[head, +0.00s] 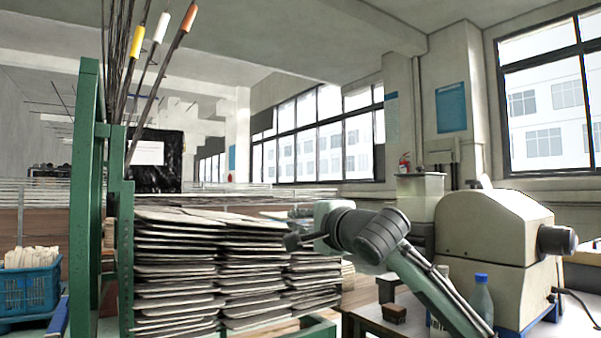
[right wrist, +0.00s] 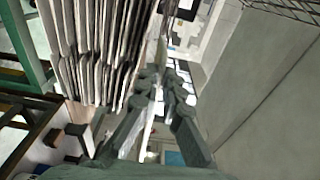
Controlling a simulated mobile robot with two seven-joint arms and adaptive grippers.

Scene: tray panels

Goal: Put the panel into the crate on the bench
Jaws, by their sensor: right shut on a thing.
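Thin grey-white panels (head: 175,265) lie in tall uneven stacks in the middle of the head view, beside a green frame. My right gripper (head: 292,241) is at the right end of the stacks, near their upper layers. In the right wrist view its two fingers (right wrist: 162,95) are close together, shut on a thin pale panel edge (right wrist: 148,128). Most of that panel is hidden. The stacked panels (right wrist: 95,50) stand edge-on just left of the fingers. A blue crate (head: 28,291) at the far left holds pale pieces. My left gripper is not in view.
The green upright frame (head: 88,200) stands between the crate and the stacks. A beige machine (head: 495,240), a bottle (head: 480,300) and a small brown block (head: 393,313) are on the right, close to my right arm.

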